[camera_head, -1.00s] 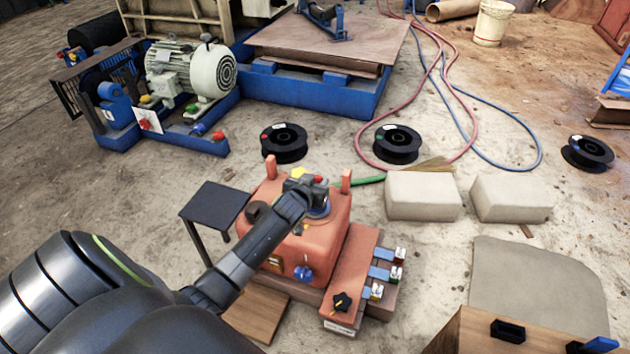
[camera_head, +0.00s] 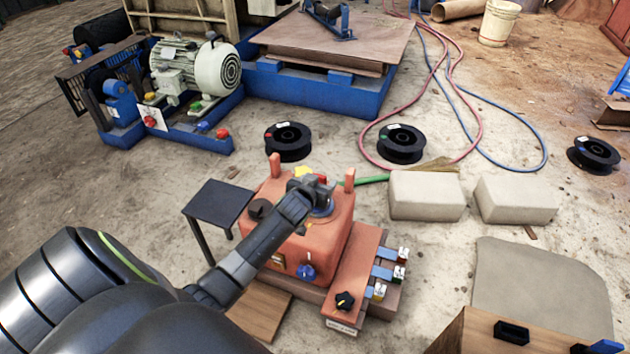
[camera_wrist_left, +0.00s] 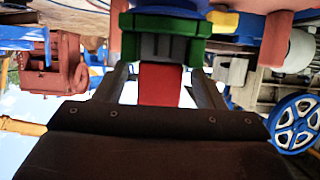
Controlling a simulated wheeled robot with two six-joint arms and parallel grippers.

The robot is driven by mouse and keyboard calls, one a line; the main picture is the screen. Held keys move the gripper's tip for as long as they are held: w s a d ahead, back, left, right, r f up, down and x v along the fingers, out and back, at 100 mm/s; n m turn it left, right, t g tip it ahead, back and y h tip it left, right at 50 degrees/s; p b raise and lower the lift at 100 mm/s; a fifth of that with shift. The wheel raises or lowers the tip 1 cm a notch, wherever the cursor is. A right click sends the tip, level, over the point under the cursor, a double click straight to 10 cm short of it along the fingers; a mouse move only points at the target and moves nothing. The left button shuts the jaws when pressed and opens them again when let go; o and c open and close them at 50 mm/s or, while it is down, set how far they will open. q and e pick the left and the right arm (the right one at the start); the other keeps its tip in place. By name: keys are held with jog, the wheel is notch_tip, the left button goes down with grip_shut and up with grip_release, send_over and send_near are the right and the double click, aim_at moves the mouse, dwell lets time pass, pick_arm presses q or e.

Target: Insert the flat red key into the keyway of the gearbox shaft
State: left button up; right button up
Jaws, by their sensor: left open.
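The flat red key (camera_wrist_left: 160,84) stands between the two spread fingers of my left gripper (camera_wrist_left: 163,85) in the left wrist view. Its far end meets a green part with a dark grey middle (camera_wrist_left: 164,42); how deep it sits there is hidden. The arm and gripper cover part of that top, and the key and the keyway cannot be made out there. My right gripper is not in view.
Two orange posts, one of them here (camera_head: 350,180), stand up from the gearbox close to the gripper. A small dark table (camera_head: 218,202) is at its left. An orange panel with a black knob (camera_head: 345,301) is at its front right. Pale blocks (camera_head: 427,195) lie farther right.

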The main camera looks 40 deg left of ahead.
pick_arm(q)
jog(key=p+v, duration=0.6)
jog(key=v, duration=1.1)
jog(key=shift+s, duration=0.2)
